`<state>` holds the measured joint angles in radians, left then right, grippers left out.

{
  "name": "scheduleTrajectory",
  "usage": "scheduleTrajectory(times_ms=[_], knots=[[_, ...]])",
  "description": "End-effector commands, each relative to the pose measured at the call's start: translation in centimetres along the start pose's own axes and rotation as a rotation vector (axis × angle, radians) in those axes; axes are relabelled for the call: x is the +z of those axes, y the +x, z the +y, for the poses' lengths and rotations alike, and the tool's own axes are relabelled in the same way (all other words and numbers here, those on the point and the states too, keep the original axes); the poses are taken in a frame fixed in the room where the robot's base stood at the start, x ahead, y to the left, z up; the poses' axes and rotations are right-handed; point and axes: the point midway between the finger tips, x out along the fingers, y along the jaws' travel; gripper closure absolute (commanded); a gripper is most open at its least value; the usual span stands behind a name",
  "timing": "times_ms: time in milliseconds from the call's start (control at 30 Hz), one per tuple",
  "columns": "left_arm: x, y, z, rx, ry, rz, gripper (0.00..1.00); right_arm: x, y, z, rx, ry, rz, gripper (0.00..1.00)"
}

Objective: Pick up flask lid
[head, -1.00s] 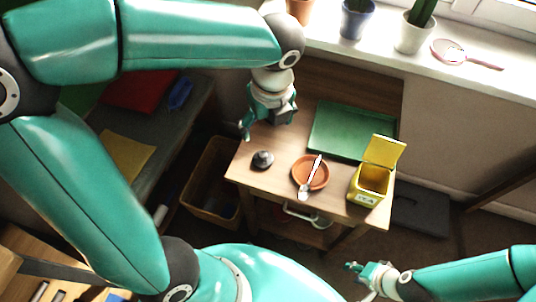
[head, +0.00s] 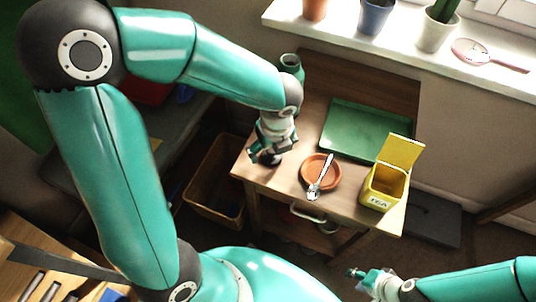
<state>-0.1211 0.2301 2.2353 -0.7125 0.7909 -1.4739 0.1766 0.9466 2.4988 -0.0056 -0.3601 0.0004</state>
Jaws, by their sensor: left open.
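The dark grey flask lid (head: 268,159) lies near the left front edge of the small wooden table, mostly hidden by my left gripper. My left gripper (head: 266,156) points down at the lid, its open fingers around or just above it; I cannot tell whether they touch it. A green flask (head: 291,65) stands at the table's back left, partly behind my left arm. My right gripper (head: 354,279) is empty, low in front of the table; its finger gap is too small to judge.
A terracotta saucer (head: 333,180) with a spoon (head: 318,180) lies right of the lid. A green tray (head: 350,147) is behind it, and an open yellow tea tin (head: 383,190) stands at the right. A bin (head: 205,208) is on the floor left of the table.

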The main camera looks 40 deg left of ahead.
Motion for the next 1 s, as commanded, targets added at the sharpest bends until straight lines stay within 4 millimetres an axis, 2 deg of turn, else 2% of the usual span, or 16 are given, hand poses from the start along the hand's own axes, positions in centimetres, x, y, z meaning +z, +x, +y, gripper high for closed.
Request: scheduleTrajectory(times_ms=[33, 133, 400, 733, 1000], knots=[[0.01, 0.97, -0.04, 0.001, -0.001, 0.000, 0.14, 0.00, 0.46, 0.16, 0.000, 0.000, 0.000, 0.60], [-0.01, 1.73, -0.07, 0.000, 0.000, 0.000, 0.14, 0.00, 0.63, 0.23, 0.000, 0.000, 0.000, 0.60], [0.02, 1.81, -0.12, -0.002, 0.001, -0.001, 0.14, 0.00, 0.58, 0.21, 0.000, 0.000, 0.000, 0.60], [0.02, 1.79, -0.13, -0.002, 0.001, -0.001, 0.69, -0.01, 0.58, 0.21, 0.000, 0.000, 0.000, 0.60], [0.03, 1.74, -0.13, -0.002, 0.000, -0.001, 0.69, -0.01, 0.55, 0.20, 0.000, 0.000, 0.000, 0.60]])
